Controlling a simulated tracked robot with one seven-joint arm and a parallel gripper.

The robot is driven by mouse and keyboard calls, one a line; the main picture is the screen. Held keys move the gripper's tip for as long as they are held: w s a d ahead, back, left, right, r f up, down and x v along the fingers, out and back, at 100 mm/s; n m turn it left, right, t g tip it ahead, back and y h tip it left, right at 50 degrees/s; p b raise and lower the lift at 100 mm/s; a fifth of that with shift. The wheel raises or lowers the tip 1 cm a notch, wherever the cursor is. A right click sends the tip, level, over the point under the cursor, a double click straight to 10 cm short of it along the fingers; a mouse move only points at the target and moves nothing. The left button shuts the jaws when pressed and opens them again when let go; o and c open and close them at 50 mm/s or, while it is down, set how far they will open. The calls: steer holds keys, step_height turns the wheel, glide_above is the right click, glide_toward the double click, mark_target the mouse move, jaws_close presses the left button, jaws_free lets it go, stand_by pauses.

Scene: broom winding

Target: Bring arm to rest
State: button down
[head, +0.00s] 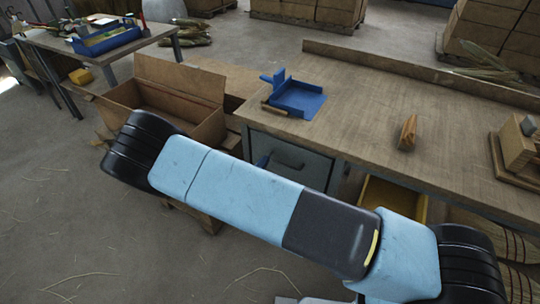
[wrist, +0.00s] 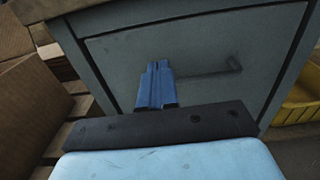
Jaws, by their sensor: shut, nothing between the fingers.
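My arm (head: 240,190) stretches across the lower middle of the head view, in front of the workbench. My gripper (wrist: 157,68) shows in the wrist view as two blue fingers, closed together with nothing between them. It points toward the grey drawer front (wrist: 120,45) under the bench. The drawer's dark handle (wrist: 208,72) is just right of the fingertips; I cannot tell whether they touch the drawer front.
On the workbench (head: 370,110) are a blue dustpan (head: 298,98), a small wooden block (head: 408,133) and a wooden fixture (head: 515,147). An open cardboard box (head: 205,130) stands left of the cabinet. A yellow bin (head: 395,198) sits under the bench. The floor at lower left is mostly clear.

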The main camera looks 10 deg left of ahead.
steer(key=v, duration=0.6)
steer(key=w+d+r+m+g+h, duration=0.2)
steer(key=d+r+m+g, duration=1.5)
steer(key=d+r, duration=0.95)
steer(key=s+d+r+m+t+y, duration=0.2)
steer(key=s+d+r+m+y, duration=0.2)
steer(key=s+r, duration=0.6)
steer(key=s+d+r+m+t+y, duration=0.3)
steer(key=s+d+r+m, duration=0.5)
steer(key=s+r+m, duration=0.3)
steer(key=shift+r+t+y, duration=0.3)
steer(key=shift+r+y, duration=0.15)
steer(key=shift+y, duration=0.15)
steer(key=shift+s, duration=0.1)
